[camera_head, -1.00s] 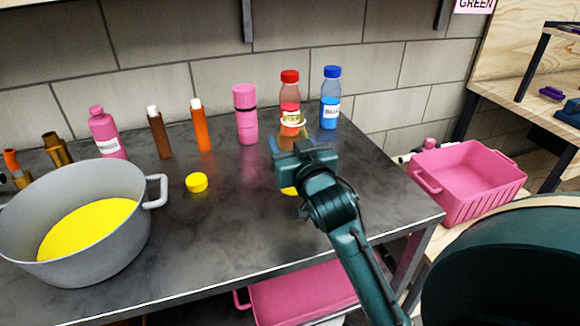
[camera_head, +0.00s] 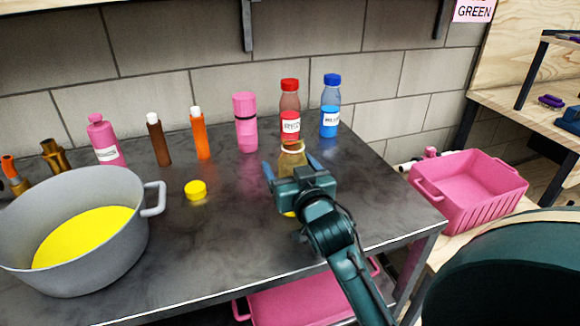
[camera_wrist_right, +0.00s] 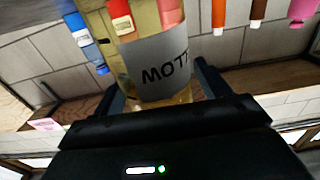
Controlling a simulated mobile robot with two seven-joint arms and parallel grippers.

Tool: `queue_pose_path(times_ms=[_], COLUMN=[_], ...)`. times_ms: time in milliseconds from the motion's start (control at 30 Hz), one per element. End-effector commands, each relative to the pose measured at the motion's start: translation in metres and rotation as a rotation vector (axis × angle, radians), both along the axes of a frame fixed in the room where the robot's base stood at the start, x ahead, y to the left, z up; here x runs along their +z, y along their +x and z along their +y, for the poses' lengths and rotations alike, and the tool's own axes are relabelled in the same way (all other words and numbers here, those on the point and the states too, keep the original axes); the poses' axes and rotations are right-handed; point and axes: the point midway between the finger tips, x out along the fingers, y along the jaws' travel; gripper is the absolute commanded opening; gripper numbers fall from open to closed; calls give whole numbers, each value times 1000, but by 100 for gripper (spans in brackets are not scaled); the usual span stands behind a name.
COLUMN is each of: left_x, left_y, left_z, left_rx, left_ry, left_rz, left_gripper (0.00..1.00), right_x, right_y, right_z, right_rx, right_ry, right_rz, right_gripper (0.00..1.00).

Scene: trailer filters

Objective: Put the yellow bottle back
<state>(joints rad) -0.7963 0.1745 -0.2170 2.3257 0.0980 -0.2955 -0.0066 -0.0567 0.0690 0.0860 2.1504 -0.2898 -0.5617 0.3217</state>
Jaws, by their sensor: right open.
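The yellow bottle (camera_head: 292,160) is clear, with a pale ring at its open top and yellow showing low down. It is at the right part of the dark table, in front of the red bottle, largely hidden by my right gripper (camera_head: 291,168). In the right wrist view, the bottle (camera_wrist_right: 160,75) has a grey label reading "MOTT" and sits between the fingers. My right gripper is open around it, with gaps at the fingers. Its base is hidden, so contact with the table cannot be confirmed. A yellow cap (camera_head: 195,189) lies on the table to the left.
A red bottle (camera_head: 290,123) and blue bottle (camera_head: 330,110) stand behind. A pink flask (camera_head: 246,125), orange tube (camera_head: 201,138), brown tube (camera_head: 158,140) and pink bottle (camera_head: 105,143) line the back. A grey pot (camera_head: 110,255) holds yellow liquid. A pink crate (camera_head: 468,212) is right.

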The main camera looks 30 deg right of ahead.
Motion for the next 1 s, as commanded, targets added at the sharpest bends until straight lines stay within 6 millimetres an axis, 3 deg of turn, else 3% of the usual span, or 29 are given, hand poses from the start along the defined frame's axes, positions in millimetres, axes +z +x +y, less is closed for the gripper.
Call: queue_pose_path(times_ms=[333,733,1000], left_x=[1,0,0], left_y=[2,3,2], left_z=[0,-1,0], left_rx=[-1,-2,-1], left_ry=[0,0,1], left_rz=[-1,-4,-10], left_gripper=[64,64,64], right_x=[2,1,2], right_y=[-7,-85,-113], right_z=[2,21,27], right_rx=[1,0,0], right_ry=[0,3,-1], right_rz=[2,3,1], right_gripper=[75,75,75])
